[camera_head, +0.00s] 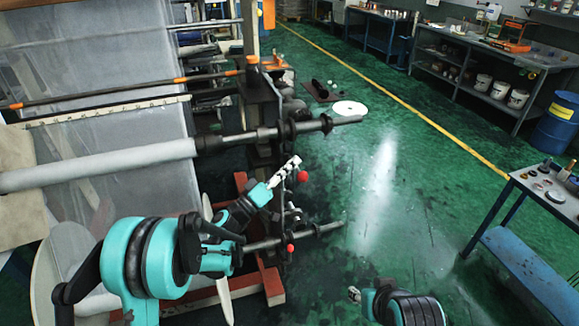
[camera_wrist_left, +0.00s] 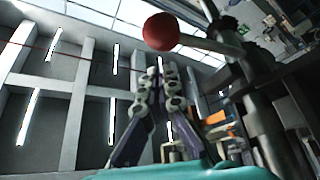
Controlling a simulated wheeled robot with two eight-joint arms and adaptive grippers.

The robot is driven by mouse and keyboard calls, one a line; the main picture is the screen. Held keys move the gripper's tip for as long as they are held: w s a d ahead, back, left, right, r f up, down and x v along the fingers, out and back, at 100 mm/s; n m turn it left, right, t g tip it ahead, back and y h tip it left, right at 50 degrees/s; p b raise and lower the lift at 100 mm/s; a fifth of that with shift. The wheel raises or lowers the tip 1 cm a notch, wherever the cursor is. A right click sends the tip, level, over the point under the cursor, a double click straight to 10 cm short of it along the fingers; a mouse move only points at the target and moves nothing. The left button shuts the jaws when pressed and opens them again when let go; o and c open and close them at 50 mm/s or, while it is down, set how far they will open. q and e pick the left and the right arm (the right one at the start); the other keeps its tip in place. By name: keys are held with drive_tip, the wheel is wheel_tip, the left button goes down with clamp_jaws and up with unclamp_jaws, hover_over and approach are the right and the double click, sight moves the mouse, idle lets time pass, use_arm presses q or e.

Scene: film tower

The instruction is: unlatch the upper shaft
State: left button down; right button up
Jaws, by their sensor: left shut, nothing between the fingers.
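The upper shaft (camera_head: 265,134) runs across the film machine and juts out to the right, with dark collars on it. Below it, a red ball knob (camera_head: 302,176) shows on the machine's side. My left gripper (camera_head: 294,161) is shut and empty, just below the shaft and beside the knob, slightly above it in the picture. In the left wrist view a red ball knob (camera_wrist_left: 161,31) on a grey lever (camera_wrist_left: 212,46) stands beyond the fingertips (camera_wrist_left: 161,75), apart from them. My right gripper (camera_head: 354,294) shows only partly at the bottom; its fingers are too small to judge.
A lower shaft (camera_head: 318,229) with another red knob (camera_head: 290,248) is below. The machine's red base frame (camera_head: 273,285) is on the floor. A blue-shelved cart (camera_head: 535,262) stands at the right.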

use_arm(q)
drive_tip(key=shift+s+d+f+b, duration=0.1)
drive_tip(key=shift+s+f+b, duration=0.2)
drive_tip(key=shift+f+b, duration=0.3)
drive_tip(key=shift+s+d+f+b, duration=0.1)
drive_tip(key=shift+s+f+b, duration=0.25)
drive_tip(key=shift+f, duration=0.3)
drive_tip(key=shift+f, duration=0.1)
wheel_tip(320, 180, up, 4)
drive_tip(key=w+a+p, duration=0.1)
drive_tip(key=p, duration=0.2)
drive_tip(key=w+f+v, duration=0.1)
drive_tip(key=v, duration=0.9)
drive_tip(key=shift+w+a+f, duration=0.15)
drive_tip(key=shift+w+a, duration=0.2)
drive_tip(key=shift+a, duration=0.1)
